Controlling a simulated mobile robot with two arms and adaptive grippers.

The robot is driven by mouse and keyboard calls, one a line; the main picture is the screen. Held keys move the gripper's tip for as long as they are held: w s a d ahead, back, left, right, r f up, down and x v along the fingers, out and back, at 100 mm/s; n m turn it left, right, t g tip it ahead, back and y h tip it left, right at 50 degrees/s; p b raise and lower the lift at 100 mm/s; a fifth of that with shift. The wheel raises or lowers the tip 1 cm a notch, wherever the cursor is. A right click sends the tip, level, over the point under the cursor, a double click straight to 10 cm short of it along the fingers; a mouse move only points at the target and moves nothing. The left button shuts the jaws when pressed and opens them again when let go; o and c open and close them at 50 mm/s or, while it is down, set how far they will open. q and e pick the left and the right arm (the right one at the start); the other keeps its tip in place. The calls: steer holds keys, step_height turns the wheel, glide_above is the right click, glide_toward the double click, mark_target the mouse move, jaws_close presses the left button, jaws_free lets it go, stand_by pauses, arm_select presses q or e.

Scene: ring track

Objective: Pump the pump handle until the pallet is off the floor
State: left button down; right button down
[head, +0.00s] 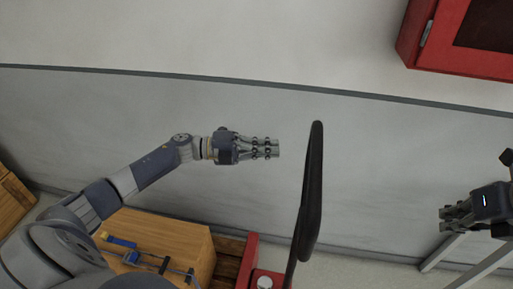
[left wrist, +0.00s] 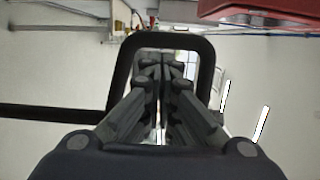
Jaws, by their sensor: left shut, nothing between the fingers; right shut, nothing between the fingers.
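The black pump handle (head: 310,195) stands near the middle of the head view, seen nearly edge-on and leaning slightly. In the left wrist view its loop (left wrist: 122,75) frames my fingertips. My left gripper (head: 277,149) is shut and empty, left of the handle's upper part with a small gap, pointing at it. It also shows in the left wrist view (left wrist: 162,75). My right gripper (head: 445,218) is shut and empty at the right, well apart from the handle. The wooden pallet (head: 229,246) shows partly at the bottom; its height off the floor cannot be seen.
The red pump body (head: 247,262) is at the bottom of the head view. A wooden box (head: 180,238) sits beside it with a blue clamp-like tool (head: 120,242). A red cabinet (head: 425,45) hangs on the wall at upper right. Pale bars (head: 445,252) stand below my right gripper.

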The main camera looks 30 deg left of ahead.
arm_select(q)
steer(key=x, duration=0.7)
steer(key=shift+w+d, duration=0.2)
steer(key=shift+d, duration=0.1)
steer(key=x, duration=0.4)
steer(key=shift+s+d+r, duration=0.15)
steer(key=shift+s+d, duration=0.15)
steer(key=shift+d, duration=0.15)
arm_select(e)
steer(key=shift+d, duration=0.1)
steer(key=c, duration=2.4)
jaws_free()
steer(key=c, duration=1.4)
jaws_free()
steer(key=shift+o, duration=0.2)
